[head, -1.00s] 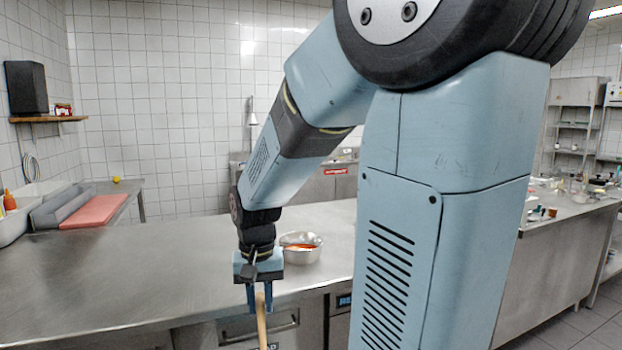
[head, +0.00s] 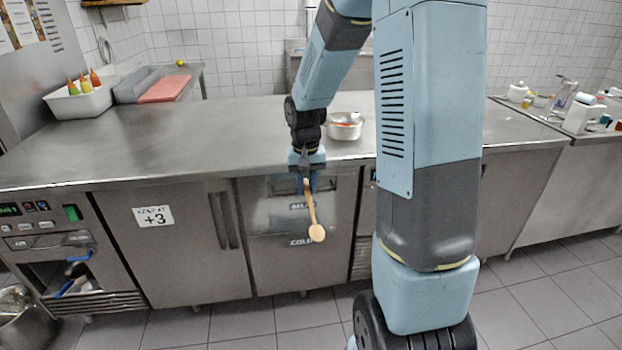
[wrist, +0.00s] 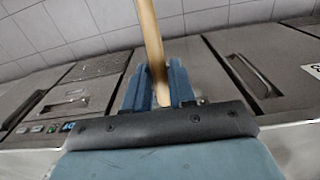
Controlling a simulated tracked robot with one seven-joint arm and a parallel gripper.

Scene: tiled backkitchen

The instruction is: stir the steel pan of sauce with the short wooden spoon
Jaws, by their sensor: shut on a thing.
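My gripper (head: 306,184) is shut on the handle of the short wooden spoon (head: 317,233). The spoon hangs down in front of the counter's drawer fronts, slightly tilted, with its round bowl lowest. In the wrist view the spoon's handle (wrist: 151,40) runs between the two blue fingers (wrist: 159,88), and the spoon's bowl is out of frame. The steel pan (head: 345,131) stands on the counter near its front edge, to the right of and beyond my gripper. Orange-red sauce shows inside it, partly hidden by the pan's near wall.
The steel counter (head: 190,140) is clear to the left of the pan. A white bin of sauce bottles (head: 80,103) and a red board (head: 164,89) are at the back left. Another counter with small items (head: 560,115) stands at the right. Tiled floor (head: 235,328) lies in front.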

